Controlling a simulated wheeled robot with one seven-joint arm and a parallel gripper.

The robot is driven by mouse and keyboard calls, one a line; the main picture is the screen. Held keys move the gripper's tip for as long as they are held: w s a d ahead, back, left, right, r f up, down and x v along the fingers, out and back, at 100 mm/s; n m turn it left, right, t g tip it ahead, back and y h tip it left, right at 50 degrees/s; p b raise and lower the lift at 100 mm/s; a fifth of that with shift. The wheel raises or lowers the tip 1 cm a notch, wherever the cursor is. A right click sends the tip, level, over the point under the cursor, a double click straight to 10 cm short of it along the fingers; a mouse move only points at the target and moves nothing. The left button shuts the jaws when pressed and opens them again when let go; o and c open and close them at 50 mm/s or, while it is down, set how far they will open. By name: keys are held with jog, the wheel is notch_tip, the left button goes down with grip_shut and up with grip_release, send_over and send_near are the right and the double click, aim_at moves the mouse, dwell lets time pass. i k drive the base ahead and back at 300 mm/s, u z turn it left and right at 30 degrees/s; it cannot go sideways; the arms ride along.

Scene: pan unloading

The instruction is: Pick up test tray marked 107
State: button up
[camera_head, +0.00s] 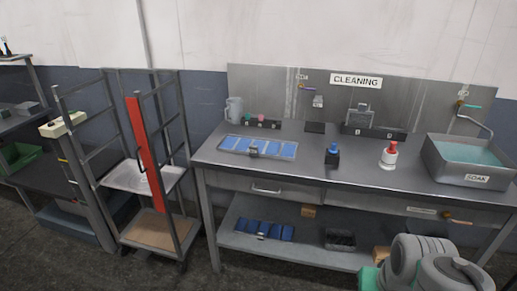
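A light-framed tray with blue cells (232,143) lies flat on the left part of the steel bench top. A small dark object or tag sits at its middle. A second set of blue cells (280,232), perhaps another tray, lies on the bench's lower shelf. No number 107 is readable on either one. My gripper is not in view. Grey, rounded links of my arm show at the bottom right, well apart from both trays.
The steel bench (370,177) also holds a blue-capped bottle (332,155), a red-topped white bottle (389,155) and a soak basin (455,177). A grey jug (234,109) stands behind the tray. A metal rack trolley (188,214) stands left of the bench. Floor before the bench is clear at left.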

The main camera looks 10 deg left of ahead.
aim_at(251, 146)
jog(key=z, duration=0.3)
jog(key=k, duration=0.3)
jog(key=u, duration=1.55)
jog(key=i, duration=0.85)
jog(key=u, duration=0.55)
jog(key=i, duration=1.05)
jog(key=z, duration=0.15)
